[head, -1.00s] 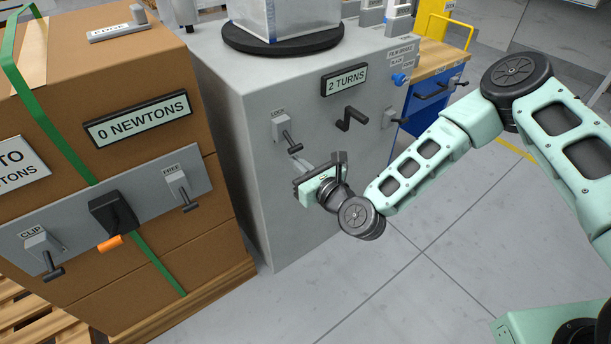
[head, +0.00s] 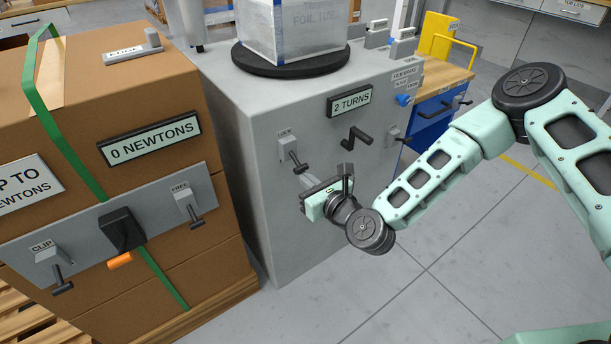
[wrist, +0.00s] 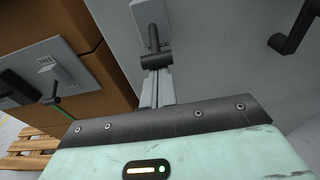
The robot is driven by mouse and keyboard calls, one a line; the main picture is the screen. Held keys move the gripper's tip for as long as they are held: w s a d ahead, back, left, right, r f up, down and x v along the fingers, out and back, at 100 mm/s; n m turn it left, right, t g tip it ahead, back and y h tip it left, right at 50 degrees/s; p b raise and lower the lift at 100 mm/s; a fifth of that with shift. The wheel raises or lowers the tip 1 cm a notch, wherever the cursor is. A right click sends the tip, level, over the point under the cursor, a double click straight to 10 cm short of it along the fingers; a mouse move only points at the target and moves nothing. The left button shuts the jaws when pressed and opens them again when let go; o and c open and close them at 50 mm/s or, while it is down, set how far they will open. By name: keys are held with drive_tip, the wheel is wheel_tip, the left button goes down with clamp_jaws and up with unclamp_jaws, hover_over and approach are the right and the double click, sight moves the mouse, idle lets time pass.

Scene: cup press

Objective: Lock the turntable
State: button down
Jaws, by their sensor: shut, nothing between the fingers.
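The turntable (head: 260,66) is a black round disc on top of a grey cabinet and bears a wrapped box (head: 293,30). A small lever (head: 296,160) with a dark T-shaped handle sticks out of the cabinet front, under a small label that seems to read LOCK. The lever handle also shows in the wrist view (wrist: 157,60), pointing down. My gripper (head: 305,180) is shut and empty, just below the lever. In the wrist view the fingertips (wrist: 158,78) lie close under the handle; I cannot tell whether they touch it.
A black crank (head: 356,138) sits right of the lever, under a 2 TURNS display (head: 350,101). Strapped cartons with a grey lever panel (head: 85,240) stand at the left. A blue bench (head: 430,122) is behind on the right. The floor in front is clear.

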sight(299, 164)
drive_tip(key=shift+s+r+g+p, duration=0.1)
drive_tip(key=shift+r+g+p, duration=0.25)
drive_tip(key=shift+p, duration=0.6)
drive_tip(key=r+p, duration=0.1)
drive_tip(key=p, duration=0.2)
drive_tip(key=r+g+h+p, duration=0.1)
drive_tip(key=p, duration=0.2)
drive_tip(key=r+g+h+p, duration=0.1)
drive_tip(key=p, duration=0.2)
drive_tip(key=shift+s+d+r+g, duration=0.2)
drive_tip(key=shift+s+d+g, duration=0.05)
drive_tip(key=r+g+h+p, duration=0.1)
drive_tip(key=g+p, duration=0.1)
drive_tip(key=p, duration=0.3)
drive_tip(key=shift+r, duration=0.25)
drive_tip(key=r+g+h+p, duration=0.1)
drive_tip(key=g+h+p, duration=0.1)
drive_tip(key=p, duration=0.3)
drive_tip(key=shift+w+r+p, duration=0.1)
drive_tip(key=shift+r+p, duration=0.05)
drive_tip(key=shift+p, duration=0.15)
drive_tip(key=shift+w+a+r+p, duration=0.1)
drive_tip(key=shift+a+r+p, duration=0.05)
drive_tip(key=shift+p, duration=0.15)
